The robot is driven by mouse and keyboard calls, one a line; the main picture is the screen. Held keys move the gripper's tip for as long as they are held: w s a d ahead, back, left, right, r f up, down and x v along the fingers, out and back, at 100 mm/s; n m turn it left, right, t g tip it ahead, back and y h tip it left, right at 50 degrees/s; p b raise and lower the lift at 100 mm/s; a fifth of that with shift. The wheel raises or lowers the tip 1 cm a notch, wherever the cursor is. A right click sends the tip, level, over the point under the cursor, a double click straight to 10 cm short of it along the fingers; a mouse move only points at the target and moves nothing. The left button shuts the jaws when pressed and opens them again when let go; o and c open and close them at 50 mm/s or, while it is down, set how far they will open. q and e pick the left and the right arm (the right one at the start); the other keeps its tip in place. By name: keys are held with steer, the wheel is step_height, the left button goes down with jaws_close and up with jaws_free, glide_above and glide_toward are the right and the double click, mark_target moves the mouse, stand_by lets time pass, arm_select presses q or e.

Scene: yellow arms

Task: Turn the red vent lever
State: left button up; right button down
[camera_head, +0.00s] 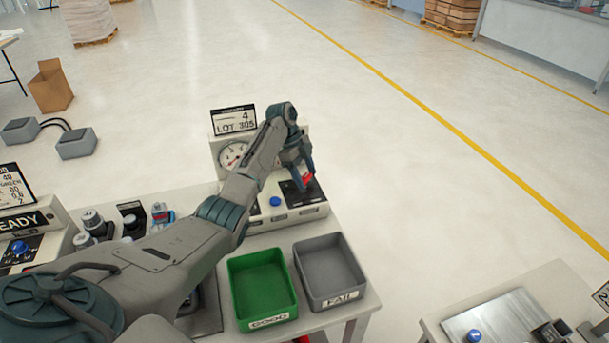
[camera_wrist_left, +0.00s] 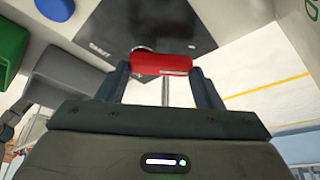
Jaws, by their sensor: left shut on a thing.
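The red vent lever (camera_wrist_left: 162,64) shows in the left wrist view between the two fingers of my left gripper (camera_wrist_left: 160,88). It lies across the gap, in front of a dark plate on the pale device. In the head view a bit of the red lever (camera_head: 307,178) shows beside the fingers of my left gripper (camera_head: 298,180), which point down at the dark plate (camera_head: 300,191). My left gripper is shut on the lever. The gauge device (camera_head: 230,155) has a round dial and a sign with "LOT 305". The arm hides part of the device. My right gripper is not in view.
A blue button (camera_head: 275,201) sits on the device left of the lever. A green tray (camera_head: 262,285) and a grey FAIL tray (camera_head: 330,270) stand in front. Several small parts (camera_head: 130,220) stand left behind my arm. Floor right of the device is clear.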

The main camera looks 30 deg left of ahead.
arm_select(q)
steer(key=shift+r, duration=0.1)
steer(key=o, duration=1)
steer(key=v, duration=1)
steer(key=shift+a+r+b, duration=0.1)
steer(key=shift+r+b, duration=0.25)
